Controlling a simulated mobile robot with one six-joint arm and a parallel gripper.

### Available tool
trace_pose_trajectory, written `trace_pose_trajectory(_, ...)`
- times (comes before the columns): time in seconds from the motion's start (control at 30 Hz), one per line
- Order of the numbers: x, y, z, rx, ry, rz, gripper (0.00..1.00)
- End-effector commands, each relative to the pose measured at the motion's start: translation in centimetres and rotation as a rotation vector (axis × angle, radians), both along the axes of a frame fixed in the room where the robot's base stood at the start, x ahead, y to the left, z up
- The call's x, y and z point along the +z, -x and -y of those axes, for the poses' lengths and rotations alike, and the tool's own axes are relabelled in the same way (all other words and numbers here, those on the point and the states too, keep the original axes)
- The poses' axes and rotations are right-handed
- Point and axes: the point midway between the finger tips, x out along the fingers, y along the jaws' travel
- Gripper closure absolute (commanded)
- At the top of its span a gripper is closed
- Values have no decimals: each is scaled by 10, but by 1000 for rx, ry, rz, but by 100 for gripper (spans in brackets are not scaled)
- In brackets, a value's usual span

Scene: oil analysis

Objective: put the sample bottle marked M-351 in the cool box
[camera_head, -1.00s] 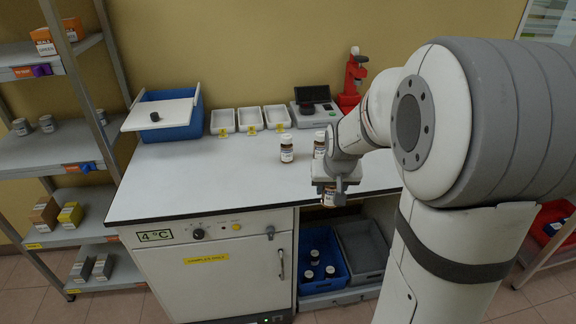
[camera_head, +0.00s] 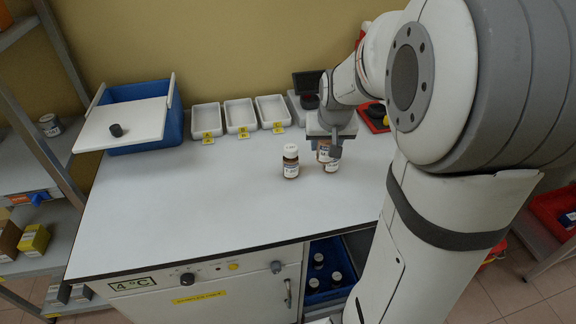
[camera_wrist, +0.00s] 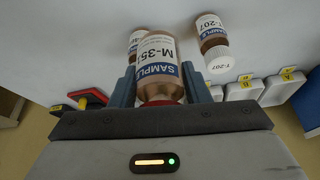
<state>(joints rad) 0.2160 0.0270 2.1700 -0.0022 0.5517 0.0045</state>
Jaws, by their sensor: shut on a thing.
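My gripper (camera_head: 329,148) is shut on the sample bottle M-351, a brown bottle (camera_head: 323,154) with a white and blue label. Its label reads M-351 in the wrist view (camera_wrist: 159,66). The gripper holds it low over the right part of the white bench; I cannot tell whether it touches the bench. The blue cool box (camera_head: 178,128) stands at the back left of the bench. Its white lid (camera_head: 135,120), with a black knob, lies off-centre over it and overhangs to the left. Blue walls show behind the lid.
Bottle T-207 (camera_head: 290,161) stands left of the gripper; it also shows in the wrist view (camera_wrist: 212,45). Another bottle (camera_head: 332,168) stands close in front of the held one. Three white trays (camera_head: 240,116) line the back. The bench's (camera_head: 190,210) middle and left are clear.

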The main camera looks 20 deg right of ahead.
Motion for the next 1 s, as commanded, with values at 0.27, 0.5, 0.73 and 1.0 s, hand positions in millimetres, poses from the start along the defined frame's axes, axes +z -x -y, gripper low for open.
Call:
trace_pose_trajectory(0.27, -41, 0, -3, 8, -1, -6, 87)
trace_pose_trajectory(0.5, -67, -1, -6, 15, -1, -3, 87)
trace_pose_trajectory(0.73, -97, -1, -7, 17, 0, -3, 87)
trace_pose_trajectory(1.0, -100, -1, -7, 17, 0, 1, 87)
